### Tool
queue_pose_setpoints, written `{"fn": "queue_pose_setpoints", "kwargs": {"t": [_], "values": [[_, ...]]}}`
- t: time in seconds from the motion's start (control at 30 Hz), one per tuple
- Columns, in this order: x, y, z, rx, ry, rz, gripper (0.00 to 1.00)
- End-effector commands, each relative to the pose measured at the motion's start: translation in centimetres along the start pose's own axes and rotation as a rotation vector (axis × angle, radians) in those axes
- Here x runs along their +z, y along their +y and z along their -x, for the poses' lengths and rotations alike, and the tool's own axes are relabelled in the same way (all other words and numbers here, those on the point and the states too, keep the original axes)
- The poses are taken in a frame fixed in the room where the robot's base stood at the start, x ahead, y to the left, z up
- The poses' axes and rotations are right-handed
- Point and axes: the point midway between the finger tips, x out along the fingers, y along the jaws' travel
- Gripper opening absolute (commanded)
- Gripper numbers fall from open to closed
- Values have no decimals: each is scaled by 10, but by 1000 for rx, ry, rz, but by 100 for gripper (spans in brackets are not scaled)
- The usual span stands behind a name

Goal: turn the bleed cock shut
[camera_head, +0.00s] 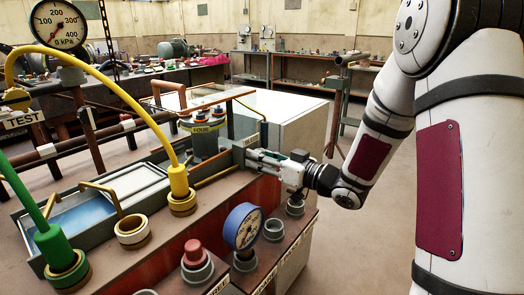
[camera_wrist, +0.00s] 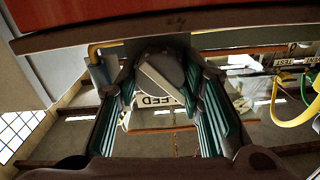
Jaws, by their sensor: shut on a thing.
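My gripper (camera_head: 262,160) reaches in from the right to the side of the bench rig, beside a small white label plate. In the wrist view my gripper's teal-padded fingers (camera_wrist: 165,90) are closed on the grey handle of the bleed cock (camera_wrist: 160,75). A label plate, partly hidden, reads "EED" (camera_wrist: 157,100) just below the handle. In the head view the cock is hidden behind my fingers, and I cannot tell how far it is turned.
A pressure gauge (camera_head: 58,24) stands at upper left. A yellow hose (camera_head: 130,95) and a green hose (camera_head: 22,195) arch over the rig. The floor right of the rig is clear.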

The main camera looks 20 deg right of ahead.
Motion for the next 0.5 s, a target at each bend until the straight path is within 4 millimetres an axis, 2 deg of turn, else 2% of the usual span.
{"fn": "queue_pose_setpoints", "kwargs": {"t": [0.5], "values": [[-2, 1, 2, 1, -1, -459, 7]]}}
